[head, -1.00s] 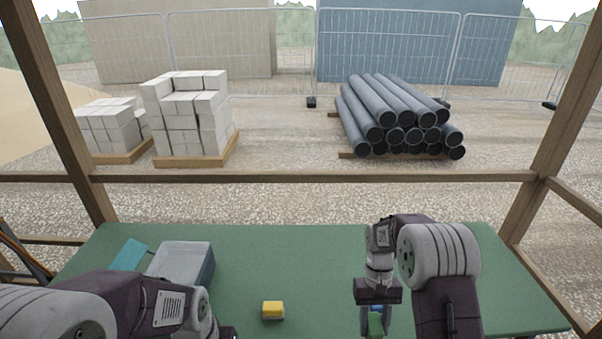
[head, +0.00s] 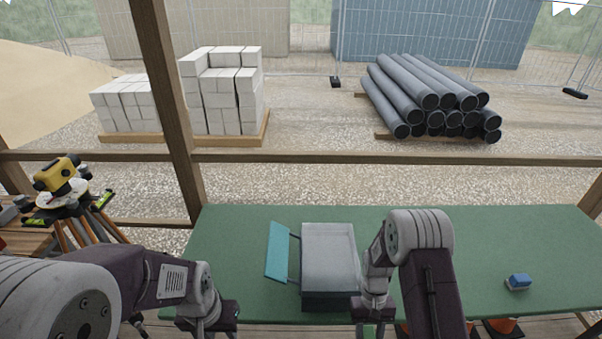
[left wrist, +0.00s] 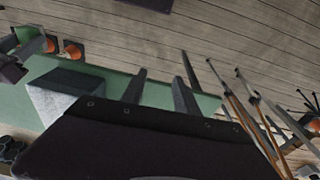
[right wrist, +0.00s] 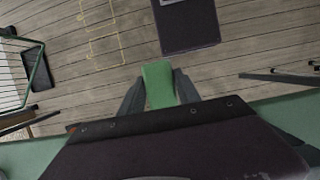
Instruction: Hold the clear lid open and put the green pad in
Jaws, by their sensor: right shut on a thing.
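The grey box (head: 312,298) stands on the green table, with a pale, see-through-looking top (head: 329,250) that seems to be the lid lying shut. A teal panel (head: 279,250) sits at the box's left side, joined to it by thin dark rods. My right gripper (head: 368,329) is just right of the box near the table's front edge. It is shut on the green pad (right wrist: 158,85), which sticks out between its fingers. My left gripper (head: 208,322) is left of the box, low at the table's front edge. Its fingers (left wrist: 160,75) are apart and empty.
A blue block (head: 518,282) lies on the table (head: 570,240) at the right. A yellow survey instrument (head: 58,175) on a tripod stands at the left, beyond the table. Orange cones (head: 503,325) show under the front edge. The table's right half is mostly clear.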

